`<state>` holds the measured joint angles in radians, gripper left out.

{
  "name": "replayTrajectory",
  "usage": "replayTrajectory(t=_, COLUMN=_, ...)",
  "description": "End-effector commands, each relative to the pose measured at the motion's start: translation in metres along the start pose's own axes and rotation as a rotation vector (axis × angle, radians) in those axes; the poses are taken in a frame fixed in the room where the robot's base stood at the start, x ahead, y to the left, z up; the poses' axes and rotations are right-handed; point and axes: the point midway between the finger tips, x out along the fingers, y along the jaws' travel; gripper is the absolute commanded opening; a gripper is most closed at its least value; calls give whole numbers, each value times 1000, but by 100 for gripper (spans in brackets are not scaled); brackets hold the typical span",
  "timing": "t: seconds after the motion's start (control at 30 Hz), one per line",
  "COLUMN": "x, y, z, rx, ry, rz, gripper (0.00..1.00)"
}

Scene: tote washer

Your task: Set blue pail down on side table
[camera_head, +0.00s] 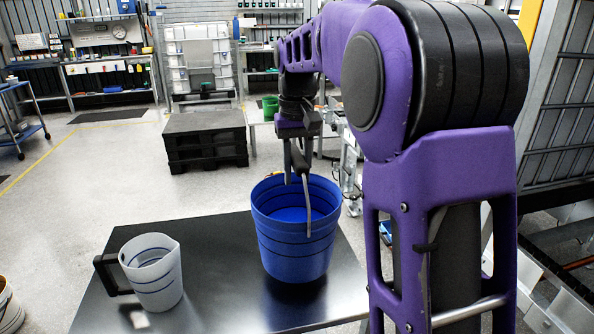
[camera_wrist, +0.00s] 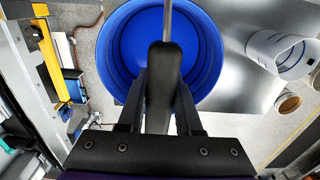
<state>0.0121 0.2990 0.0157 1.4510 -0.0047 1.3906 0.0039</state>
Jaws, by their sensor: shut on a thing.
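The blue pail (camera_head: 297,247) is upright over the dark, shiny side table (camera_head: 215,265), toward its far right part. My gripper (camera_head: 297,172) is above the pail and shut on the black grip of its handle, a thin grey bar reaching down to the pail's rim. In the wrist view my gripper (camera_wrist: 160,90) has the black grip between its fingers, and the blue pail (camera_wrist: 120,50) opens below, looking empty. A dark reflection shows under the pail's base. I cannot tell whether the base touches the tabletop or hangs just above it.
A white jug (camera_head: 158,275) with a black handle stands on the table to the left of the pail, with bare tabletop between. A black pallet stack (camera_head: 205,140) is on the floor behind. A green container (camera_head: 270,106) stands farther back.

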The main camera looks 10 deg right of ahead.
Motion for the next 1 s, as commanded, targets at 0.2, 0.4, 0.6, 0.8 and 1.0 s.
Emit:
replayTrajectory(t=0.2, x=-2, y=0, z=-1, rx=0, ry=10, rz=0, gripper=0)
replayTrajectory(t=0.4, x=3, y=0, z=0, rx=0, ry=10, rz=0, gripper=0)
replayTrajectory(t=0.6, x=4, y=0, z=0, rx=0, ry=10, rz=0, gripper=0)
replayTrajectory(t=0.8, x=4, y=0, z=0, rx=0, ry=10, rz=0, gripper=0)
replayTrajectory(t=1.0, x=5, y=0, z=0, rx=0, ry=10, rz=0, gripper=0)
